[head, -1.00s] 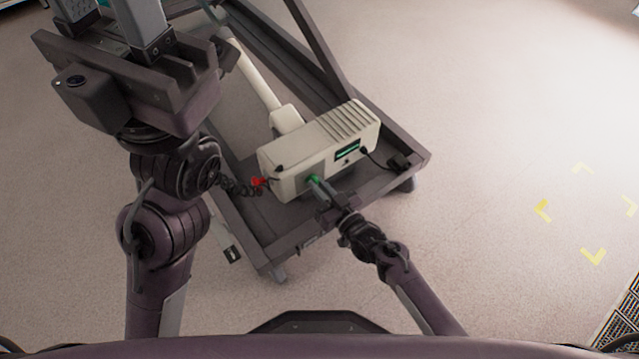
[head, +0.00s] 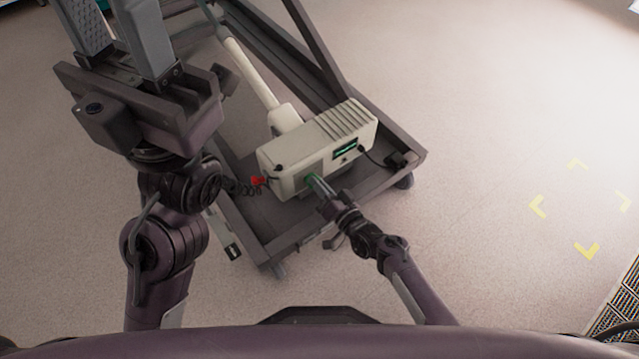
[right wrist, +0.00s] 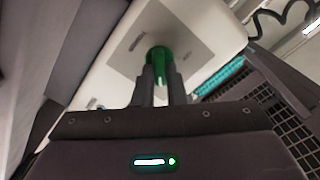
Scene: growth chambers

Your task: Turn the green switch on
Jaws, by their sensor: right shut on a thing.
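The green switch (right wrist: 159,57) is a round green knob on a grey plate on the front of a cream control box (head: 283,182). In the head view the switch (head: 309,178) is a small green spot at the tip of my right gripper (head: 318,186). In the right wrist view the fingers of my right gripper (right wrist: 160,82) are closed on the knob from both sides. The knob's lower part is hidden between the fingers. My left gripper (head: 118,38) is large at the upper left, fingers pointing up and spread apart, away from the box. Its fingertips are cut off by the frame.
The box sits on a dark wheeled frame (head: 385,178) with a cream tube (head: 252,75) behind it. A lit display (head: 346,149) is on the box's front right. A red part (head: 258,181) and a coiled cord are at its left.

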